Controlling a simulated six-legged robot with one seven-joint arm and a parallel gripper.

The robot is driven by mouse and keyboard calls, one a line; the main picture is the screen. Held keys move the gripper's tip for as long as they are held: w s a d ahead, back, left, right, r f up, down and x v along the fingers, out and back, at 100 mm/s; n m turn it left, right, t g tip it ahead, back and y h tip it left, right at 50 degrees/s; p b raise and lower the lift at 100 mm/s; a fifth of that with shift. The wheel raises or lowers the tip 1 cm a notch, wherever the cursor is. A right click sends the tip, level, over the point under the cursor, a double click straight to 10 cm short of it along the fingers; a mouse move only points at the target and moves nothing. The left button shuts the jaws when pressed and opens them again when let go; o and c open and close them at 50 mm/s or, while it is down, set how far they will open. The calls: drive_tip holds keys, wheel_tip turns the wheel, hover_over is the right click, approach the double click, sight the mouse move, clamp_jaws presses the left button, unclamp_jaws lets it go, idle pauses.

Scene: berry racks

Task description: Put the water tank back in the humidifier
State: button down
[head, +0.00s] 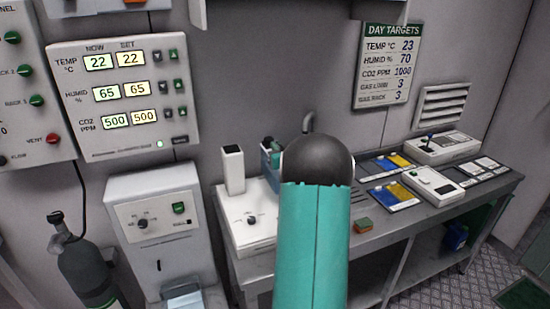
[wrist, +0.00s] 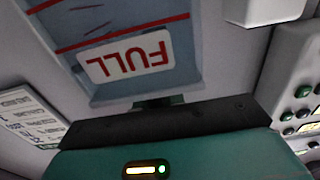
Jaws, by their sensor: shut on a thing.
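The water tank (wrist: 140,45) is a pale blue, see-through block with red lines and a white FULL label, upside down in the wrist view. My gripper (wrist: 158,101) is shut on it at its near edge. In the head view my arm hides the gripper and most of what lies behind it; a bluish piece (head: 268,160) that looks like the tank shows beside the arm, above the white sink unit. A white cabinet (head: 118,220) with a dial and a green switch, apparently the humidifier, stands left of the bench. A pale box-like part (head: 186,298) juts out at its foot.
The white sink unit (head: 250,238) sits at the bench's left end, with a white upright box (head: 232,168) at its back. A dark gas cylinder (head: 85,265) stands left of the cabinet.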

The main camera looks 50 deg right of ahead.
drive_tip(key=shift+w+d+f, duration=0.1)
drive_tip(key=shift+w+f, duration=0.25)
drive_tip(key=shift+w, duration=0.05)
drive_tip(key=shift+w+f, duration=0.2)
drive_tip(key=shift+f, duration=1.7)
drive_tip(key=c, duration=1.5)
unclamp_jaws()
drive_tip(key=shift+f, duration=0.1)
